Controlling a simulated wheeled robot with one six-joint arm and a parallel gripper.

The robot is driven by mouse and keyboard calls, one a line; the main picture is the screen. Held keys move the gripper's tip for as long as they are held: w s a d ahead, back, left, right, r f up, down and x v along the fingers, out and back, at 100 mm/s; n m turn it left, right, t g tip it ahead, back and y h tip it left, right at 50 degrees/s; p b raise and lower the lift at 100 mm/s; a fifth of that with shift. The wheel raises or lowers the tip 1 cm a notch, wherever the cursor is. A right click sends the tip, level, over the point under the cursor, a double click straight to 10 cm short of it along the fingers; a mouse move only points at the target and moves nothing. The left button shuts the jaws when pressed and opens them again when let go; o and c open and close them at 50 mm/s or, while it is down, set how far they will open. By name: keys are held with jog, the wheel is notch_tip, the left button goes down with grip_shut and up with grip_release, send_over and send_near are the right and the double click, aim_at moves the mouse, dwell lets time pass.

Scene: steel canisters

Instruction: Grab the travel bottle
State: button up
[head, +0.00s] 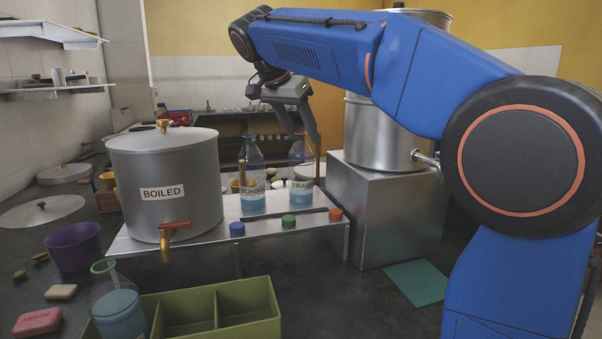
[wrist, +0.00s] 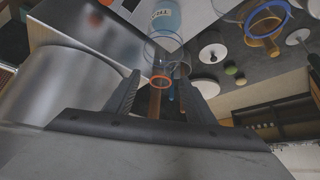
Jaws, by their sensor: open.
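The travel bottle (head: 301,187) is clear, with blue liquid and a white label partly reading "TRAVEL". It stands upright at the right end of the metal stand. In the wrist view the travel bottle (wrist: 165,18) points its orange-rimmed mouth at the camera. My gripper (head: 305,138) is above it, with its dark fingers down around the neck and mouth. In the wrist view my gripper (wrist: 160,78) is open, with the mouth between the fingers. I cannot tell whether either finger touches. Part of the neck is hidden by a finger in the head view.
A similar "SCHOOL" bottle (head: 252,190) stands close on the left. The "BOILED" steel pot (head: 165,180) is farther left. Blue, green and orange caps (head: 288,221) line the front edge of the stand (head: 225,236). A steel block (head: 385,205) with a tall canister (head: 375,135) is right.

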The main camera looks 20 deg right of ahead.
grip_shut()
dwell(0.3)
